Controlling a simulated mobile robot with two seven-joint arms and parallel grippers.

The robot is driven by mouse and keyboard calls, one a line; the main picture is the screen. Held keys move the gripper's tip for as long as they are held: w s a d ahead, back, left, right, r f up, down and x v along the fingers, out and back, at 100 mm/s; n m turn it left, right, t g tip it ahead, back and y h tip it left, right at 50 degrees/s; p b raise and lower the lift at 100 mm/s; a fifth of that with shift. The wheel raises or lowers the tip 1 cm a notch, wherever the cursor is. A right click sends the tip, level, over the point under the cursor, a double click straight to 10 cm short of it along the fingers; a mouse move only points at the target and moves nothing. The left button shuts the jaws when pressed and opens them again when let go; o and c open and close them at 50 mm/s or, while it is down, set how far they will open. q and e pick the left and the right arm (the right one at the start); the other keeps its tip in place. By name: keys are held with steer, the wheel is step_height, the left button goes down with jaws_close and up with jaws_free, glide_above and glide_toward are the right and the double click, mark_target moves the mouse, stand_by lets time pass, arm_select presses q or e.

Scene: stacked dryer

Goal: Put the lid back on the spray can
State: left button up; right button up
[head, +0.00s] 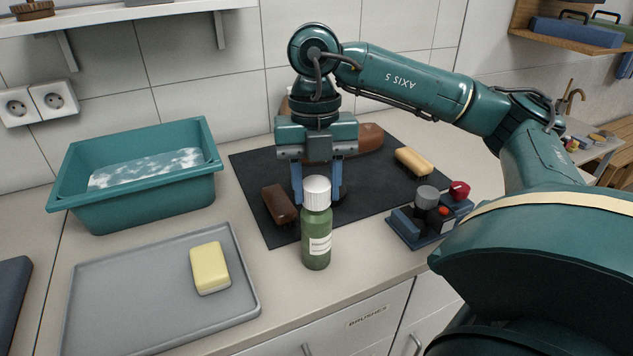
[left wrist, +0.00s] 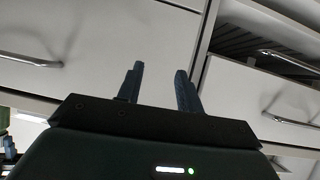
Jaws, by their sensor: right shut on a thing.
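The green spray can (head: 317,239) with a pale label stands upright near the counter's front edge. The white lid (head: 317,190) is at the can's top, in line with it; I cannot tell whether it is fully seated. My right gripper (head: 317,198) points straight down from above, its blue fingers on either side of the lid and shut on it. My left gripper is outside the head view. In the left wrist view my left gripper (left wrist: 159,80) is open and empty, its fingers apart in front of the white cabinet fronts.
A dark mat (head: 375,195) behind the can bears a dark brown block (head: 279,204), a brown shoe-like thing (head: 360,140) and a tan block (head: 413,161). A blue caddy (head: 408,228) stands right. Left are a grey tray (head: 120,310) with yellow soap (head: 209,267) and a teal basin (head: 145,200).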

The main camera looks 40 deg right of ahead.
stand_by(0.4)
steer(key=o, duration=1.5)
steer(key=shift+r+p, duration=2.95)
steer(key=shift+r, duration=0.55)
jaws_close()
